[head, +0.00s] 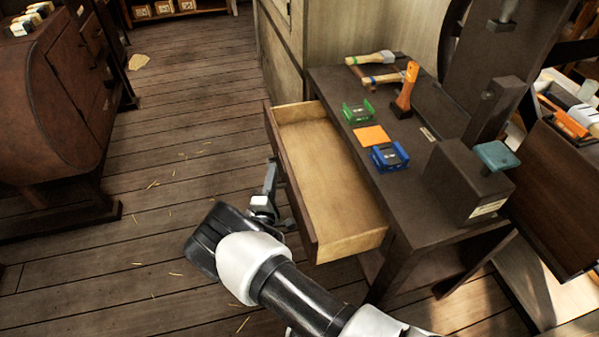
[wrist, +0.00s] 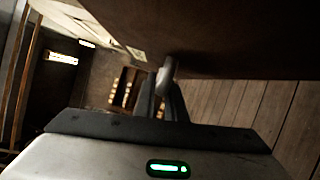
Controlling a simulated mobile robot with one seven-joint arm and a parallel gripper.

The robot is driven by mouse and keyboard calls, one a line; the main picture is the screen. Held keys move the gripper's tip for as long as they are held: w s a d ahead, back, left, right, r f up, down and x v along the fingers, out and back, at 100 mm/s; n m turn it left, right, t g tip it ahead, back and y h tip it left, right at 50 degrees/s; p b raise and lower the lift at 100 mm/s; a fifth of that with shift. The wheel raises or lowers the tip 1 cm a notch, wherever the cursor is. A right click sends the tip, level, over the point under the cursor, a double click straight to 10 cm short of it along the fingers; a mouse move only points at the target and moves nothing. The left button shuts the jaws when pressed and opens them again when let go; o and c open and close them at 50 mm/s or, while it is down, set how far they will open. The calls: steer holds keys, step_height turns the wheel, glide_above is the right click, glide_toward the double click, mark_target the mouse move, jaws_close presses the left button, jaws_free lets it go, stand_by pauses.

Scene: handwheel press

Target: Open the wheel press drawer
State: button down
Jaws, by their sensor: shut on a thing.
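The wheel press drawer (head: 335,185) is pulled well out to the left of the dark press table (head: 400,150) in the head view. Its pale wooden inside is empty. My gripper (head: 280,190) is at the drawer's outer front face. In the wrist view my gripper (wrist: 162,98) is shut on the metal drawer handle (wrist: 167,70), which stands off the dark drawer front (wrist: 230,40). In the head view the handle is mostly hidden by my gripper and the drawer edge.
On the table top are a green holder (head: 358,112), an orange square (head: 371,136), a blue holder (head: 389,157), and several wooden-handled tools (head: 380,58). A dark wooden cabinet (head: 50,110) stands at the left. The plank floor (head: 190,130) between it and the drawer is clear apart from shavings.

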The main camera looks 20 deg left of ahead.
steer(key=s+a+b, duration=0.1)
steer(key=s+a, duration=0.3)
steer(key=a, duration=0.1)
steer(key=shift+s+a+b, duration=0.2)
steer(key=shift+a+b, duration=0.15)
steer(key=shift+b, duration=0.05)
steer(key=c, duration=1.8)
jaws_free()
steer(key=p+v, duration=0.2)
steer(key=v, duration=1.5)
steer(key=shift+s+d+p, duration=0.1)
steer(key=shift+s+p, duration=0.1)
steer(key=shift+p, duration=0.2)
